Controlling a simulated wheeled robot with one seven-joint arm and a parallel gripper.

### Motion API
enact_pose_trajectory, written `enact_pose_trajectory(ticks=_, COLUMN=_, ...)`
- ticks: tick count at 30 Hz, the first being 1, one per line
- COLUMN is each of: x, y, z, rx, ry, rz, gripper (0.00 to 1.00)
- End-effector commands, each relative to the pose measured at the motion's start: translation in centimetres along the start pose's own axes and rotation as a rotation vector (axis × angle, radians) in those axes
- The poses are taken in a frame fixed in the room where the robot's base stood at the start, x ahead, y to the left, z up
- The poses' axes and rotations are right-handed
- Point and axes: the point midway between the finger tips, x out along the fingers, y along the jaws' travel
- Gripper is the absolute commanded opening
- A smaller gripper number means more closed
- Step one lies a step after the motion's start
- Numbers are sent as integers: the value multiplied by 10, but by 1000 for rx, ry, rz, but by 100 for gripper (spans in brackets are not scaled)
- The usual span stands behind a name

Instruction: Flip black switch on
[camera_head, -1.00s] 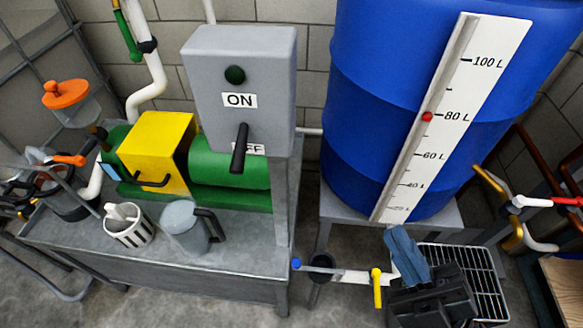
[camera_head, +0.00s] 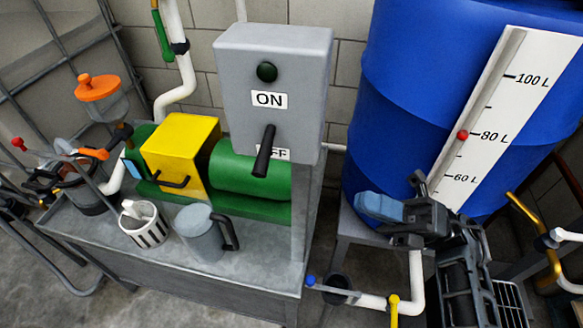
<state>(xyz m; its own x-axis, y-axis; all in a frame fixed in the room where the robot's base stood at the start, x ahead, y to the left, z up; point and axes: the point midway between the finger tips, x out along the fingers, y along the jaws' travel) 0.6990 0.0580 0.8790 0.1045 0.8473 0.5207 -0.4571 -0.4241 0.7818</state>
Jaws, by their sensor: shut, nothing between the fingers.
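The black switch (camera_head: 265,152) is a lever on the front of a grey box (camera_head: 235,90). It points down and partly covers the OFF label (camera_head: 281,153). My gripper (camera_head: 372,207) is to the right of the box and lower than the switch, in front of the blue barrel. Its blue-grey fingers are together and point left, with nothing visible between them. It is apart from the switch.
The blue barrel (camera_head: 415,110) with a white litre scale (camera_head: 490,115) stands at the right. Below the box are a green cylinder (camera_head: 240,175), a yellow block (camera_head: 178,150) and a grey jug (camera_head: 200,232) on a metal bench (camera_head: 225,280). A pipe with a yellow valve handle (camera_head: 394,310) is low in front.

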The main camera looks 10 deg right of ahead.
Motion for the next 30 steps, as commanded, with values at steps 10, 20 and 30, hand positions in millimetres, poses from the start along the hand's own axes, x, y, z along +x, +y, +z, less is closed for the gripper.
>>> enact_pose_trajectory(ticks=10, x=31, y=2, z=0, rx=1, ry=3, rz=2, gripper=0)
enact_pose_trajectory(ticks=20, x=95, y=3, z=0, rx=1, ry=2, rz=3, gripper=0)
enact_pose_trajectory(ticks=30, x=136, y=1, z=0, rx=0, ry=0, rz=1, gripper=0)
